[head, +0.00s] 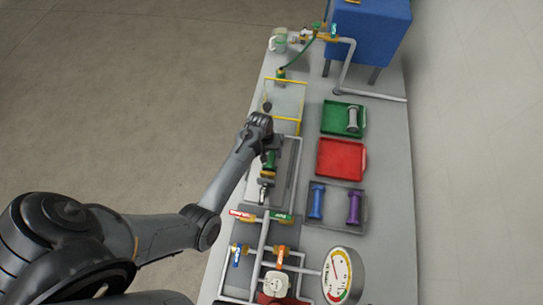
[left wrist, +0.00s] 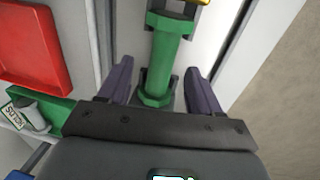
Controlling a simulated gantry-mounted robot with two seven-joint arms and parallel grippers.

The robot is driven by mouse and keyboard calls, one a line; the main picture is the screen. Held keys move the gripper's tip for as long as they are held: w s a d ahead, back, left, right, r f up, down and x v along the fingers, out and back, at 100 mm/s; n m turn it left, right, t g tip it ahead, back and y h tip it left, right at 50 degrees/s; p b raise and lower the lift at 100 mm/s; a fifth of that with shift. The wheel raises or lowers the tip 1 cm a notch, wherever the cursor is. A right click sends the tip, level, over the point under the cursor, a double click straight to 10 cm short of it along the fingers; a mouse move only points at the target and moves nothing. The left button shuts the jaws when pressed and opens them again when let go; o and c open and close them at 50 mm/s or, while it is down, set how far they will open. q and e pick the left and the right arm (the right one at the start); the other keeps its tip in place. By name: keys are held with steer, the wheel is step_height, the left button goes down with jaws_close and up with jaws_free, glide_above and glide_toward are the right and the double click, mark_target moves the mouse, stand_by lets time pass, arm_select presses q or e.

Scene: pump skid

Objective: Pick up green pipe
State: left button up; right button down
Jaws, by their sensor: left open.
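The green pipe (left wrist: 162,62) lies between the two open fingers of my left gripper (left wrist: 157,92) in the left wrist view. It has a wider collar at each end, and the fingers stand apart from its sides. In the head view the green pipe (head: 269,160) shows just below my left gripper (head: 262,140), partly hidden by it, on a grey section of the skid. My right gripper is not in view.
A green tray (head: 328,118) holds a grey pipe (head: 353,119). A red tray (head: 341,159) is empty, and a dark tray (head: 335,187) holds a blue pipe (head: 317,202) and a purple pipe (head: 354,207). Pipework, valves and a round gauge (head: 341,276) stand nearer.

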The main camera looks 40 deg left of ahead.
mark_target(271, 156)
arm_select(q)
steer(key=shift+w+d+f, duration=0.1)
steer(key=shift+d+f, duration=0.05)
steer(key=shift+f, duration=1.75)
steer(key=shift+r, duration=0.1)
jaws_close()
